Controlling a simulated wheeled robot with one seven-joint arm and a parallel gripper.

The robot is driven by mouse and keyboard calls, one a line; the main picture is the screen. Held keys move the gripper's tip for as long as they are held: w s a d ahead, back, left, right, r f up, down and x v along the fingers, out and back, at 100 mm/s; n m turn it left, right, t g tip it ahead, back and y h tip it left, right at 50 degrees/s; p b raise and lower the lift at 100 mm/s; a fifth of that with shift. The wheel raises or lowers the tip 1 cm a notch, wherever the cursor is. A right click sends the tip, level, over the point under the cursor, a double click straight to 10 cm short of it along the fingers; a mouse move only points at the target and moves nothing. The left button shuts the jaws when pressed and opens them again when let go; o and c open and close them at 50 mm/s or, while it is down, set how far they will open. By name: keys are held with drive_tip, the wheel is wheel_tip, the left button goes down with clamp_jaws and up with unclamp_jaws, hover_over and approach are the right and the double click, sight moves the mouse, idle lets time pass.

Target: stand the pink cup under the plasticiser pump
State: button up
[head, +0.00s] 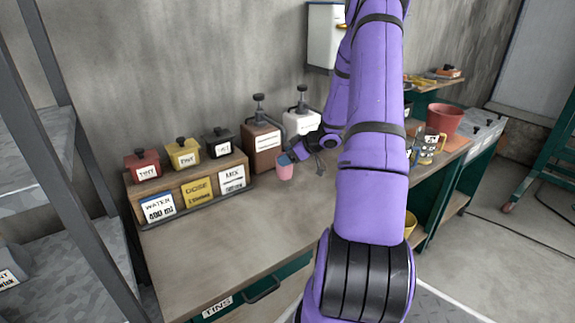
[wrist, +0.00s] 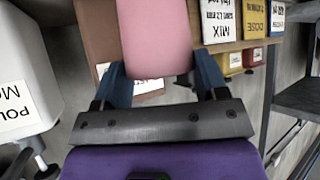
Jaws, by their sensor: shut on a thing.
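The pink cup (head: 285,172) is upright in front of the brown pump box (head: 263,150) on the bench; I cannot tell if its base touches the bench. My gripper (head: 287,158) is shut on it, and in the wrist view my blue fingers (wrist: 160,72) lie on both sides of the cup (wrist: 155,35). A white pump box (head: 302,122) stands to the right of the brown one, each with a black pump head on top. The white box's label (wrist: 18,105) is cut off in the wrist view, and the brown box's label is unreadable, so I cannot tell which is plasticiser.
A wooden rack (head: 190,185) with red, yellow and black tins and WATER, DOSE and MIX cards stands left of the pumps. A glass jug (head: 427,147) and a red pot (head: 444,120) are to the right. The front bench top (head: 225,245) is clear. Metal shelving is at far left.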

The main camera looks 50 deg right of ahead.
drive_tip(key=shift+w+f, duration=0.1)
drive_tip(key=shift+f, duration=1.7)
drive_tip(key=shift+f, duration=0.15)
drive_tip(key=o, duration=1.2)
